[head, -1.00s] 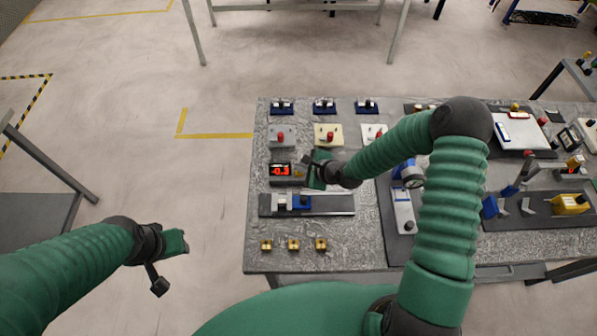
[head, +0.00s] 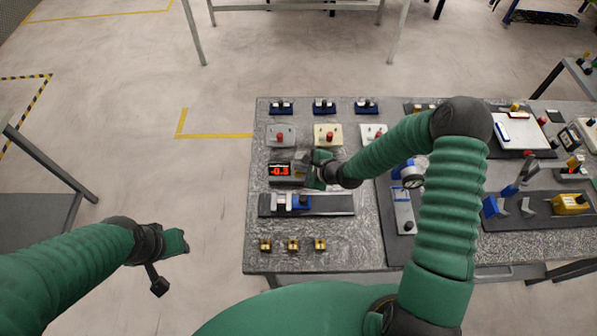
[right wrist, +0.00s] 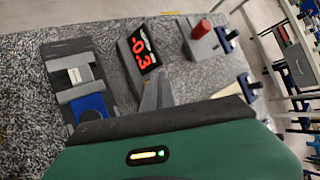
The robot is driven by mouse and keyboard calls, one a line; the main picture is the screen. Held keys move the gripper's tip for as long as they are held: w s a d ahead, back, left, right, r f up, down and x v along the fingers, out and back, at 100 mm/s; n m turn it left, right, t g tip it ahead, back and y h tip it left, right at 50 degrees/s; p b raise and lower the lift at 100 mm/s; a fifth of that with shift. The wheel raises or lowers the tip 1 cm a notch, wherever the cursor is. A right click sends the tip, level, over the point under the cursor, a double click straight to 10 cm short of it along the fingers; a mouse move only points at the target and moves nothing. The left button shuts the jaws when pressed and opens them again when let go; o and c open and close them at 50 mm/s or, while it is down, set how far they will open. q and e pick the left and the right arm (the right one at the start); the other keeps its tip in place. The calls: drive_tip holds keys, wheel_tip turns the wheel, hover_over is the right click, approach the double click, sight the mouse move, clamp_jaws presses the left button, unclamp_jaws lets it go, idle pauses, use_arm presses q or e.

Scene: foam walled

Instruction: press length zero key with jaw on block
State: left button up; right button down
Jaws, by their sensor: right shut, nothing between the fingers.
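A dark display box (head: 287,181) with red digits reading about -0.3 stands on the grey table; it also shows in the right wrist view (right wrist: 124,58). Below it lies a slide rail (head: 335,204) with a grey jaw (head: 279,202) and a blue slider (head: 301,202) close together; the blue slider shows in the wrist view (right wrist: 90,105). My right gripper (head: 303,168) is shut and empty, its tips at the right end of the display box. The zero key is not distinguishable; the fingers may hide it. I cannot tell whether the tips touch the box. My left gripper (head: 184,242) hangs left of the table, jaws unclear.
Red-button boxes, grey (head: 282,135), cream (head: 328,134) and white (head: 373,132), stand behind the display. Several small blue-based parts line the back edge. Brass pieces (head: 293,245) sit at the front. A dial gauge fixture (head: 411,178) stands right, near my forearm.

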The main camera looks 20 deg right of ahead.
sight(301, 174)
drive_tip(key=shift+f, duration=0.15)
drive_tip(key=shift+d+f, duration=0.1)
drive_tip(key=shift+f, duration=0.1)
drive_tip(key=shift+f+b, duration=0.45)
drive_tip(key=shift+f, duration=0.05)
idle(0.5)
drive_tip(key=shift+r, duration=0.15)
drive_tip(key=shift+r+p, duration=0.8)
drive_tip(key=shift+p, duration=0.05)
wheel_tip(301, 174, up, 5)
drive_tip(key=p, duration=0.4)
drive_tip(key=shift+p, duration=0.3)
